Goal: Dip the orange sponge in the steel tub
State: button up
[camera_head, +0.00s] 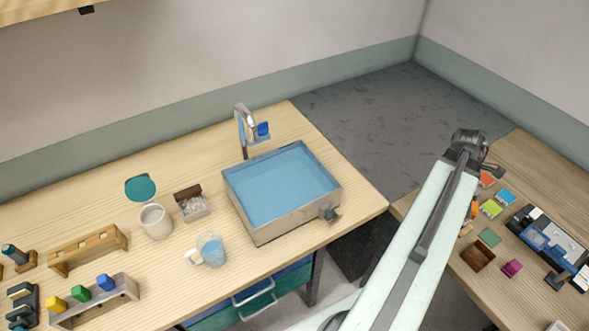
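The steel tub (268,233) stands on the wooden bench in the middle of the view, with blue water inside. A small orange block (487,179), which looks like the orange sponge, lies on the right-hand table, just right of and below my gripper in the picture. My arm reaches up from the bottom across the gap between the tables. My gripper (476,160) is at its far end, over the edge of the right-hand table. The fingers are small and dark, so I cannot tell whether they are open or shut. I see nothing clearly held.
A blue block (506,197) and a yellow-green block (491,208) lie near the orange one. A tap (241,128) rises behind the tub. A water jug (211,249) and a white canister (155,221) stand left of it. A floor gap separates the tables.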

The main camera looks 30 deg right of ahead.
notch_tip(320, 180, up, 5)
jog(key=p, duration=0.5)
jog(key=shift+r, duration=0.15)
jog(key=shift+f, duration=0.2)
